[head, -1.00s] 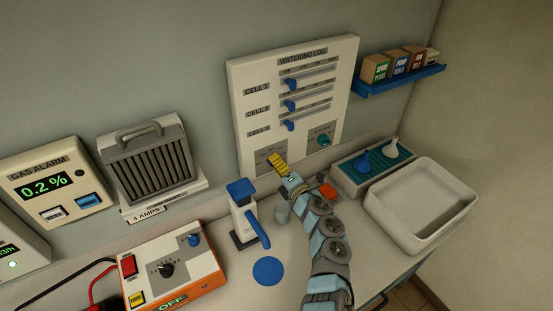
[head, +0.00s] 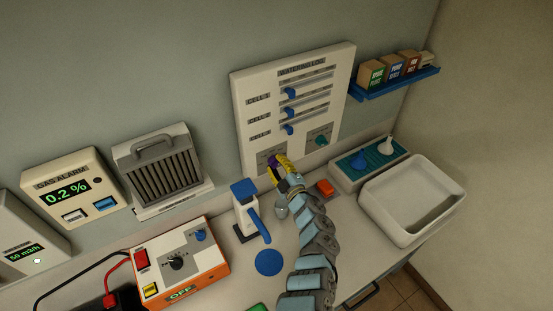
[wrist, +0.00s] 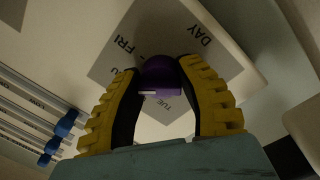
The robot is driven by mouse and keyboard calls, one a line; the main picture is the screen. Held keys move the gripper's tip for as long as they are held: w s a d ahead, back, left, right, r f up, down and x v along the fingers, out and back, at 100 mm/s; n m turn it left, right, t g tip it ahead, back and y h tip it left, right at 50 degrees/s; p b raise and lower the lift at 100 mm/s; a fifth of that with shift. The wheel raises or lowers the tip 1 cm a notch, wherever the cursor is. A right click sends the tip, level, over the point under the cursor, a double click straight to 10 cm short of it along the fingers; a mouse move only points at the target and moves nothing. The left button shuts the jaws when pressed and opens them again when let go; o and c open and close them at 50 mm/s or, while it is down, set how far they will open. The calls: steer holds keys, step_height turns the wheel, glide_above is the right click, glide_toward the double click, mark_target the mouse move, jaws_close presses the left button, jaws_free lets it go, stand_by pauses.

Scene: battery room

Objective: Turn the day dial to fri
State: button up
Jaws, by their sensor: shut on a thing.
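The day dial (wrist: 160,75) is a purple knob on a grey square plate (wrist: 116,64) marked DAY. In the wrist view FRI shows up and left of the dial and TUE below it; other day marks are partly hidden. A pale line shows on the knob's lower edge, but I cannot tell which day it points to. My gripper (wrist: 160,95) has its yellow fingers on either side of the knob, shut on it. In the head view my gripper (head: 280,165) is at the lower left of the watering log panel (head: 245,105), covering most of the dial (head: 272,159).
A teal knob (head: 320,140) sits right of the day dial, and blue sliders (head: 290,92) are above it. Below are a white and blue dispenser (head: 245,210), a red-orange block (head: 324,188) and a tray with funnels (head: 345,178). A white basin (head: 375,205) stands at right.

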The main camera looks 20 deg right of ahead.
steer(key=m+p, duration=0.2)
steer(key=m, duration=0.4)
steer(key=m+p, duration=0.1)
steer(key=m, duration=0.1)
steer(key=shift+a+f+m, duration=0.1)
steer(key=shift+f+m, duration=0.1)
steer(key=shift+m, duration=0.2)
stand_by(0.4)
steer(key=o, duration=1.2)
steer(key=shift+s+r, duration=0.1)
steer(key=shift+s, duration=0.05)
steer(key=shift+s+d, duration=0.2)
steer(key=shift+s, duration=1.75)
steer(key=shift+s+d, duration=0.15)
steer(key=shift+s, duration=1.8)
steer(key=shift+s+d, duration=0.2)
steer(key=shift+s, duration=1.75)
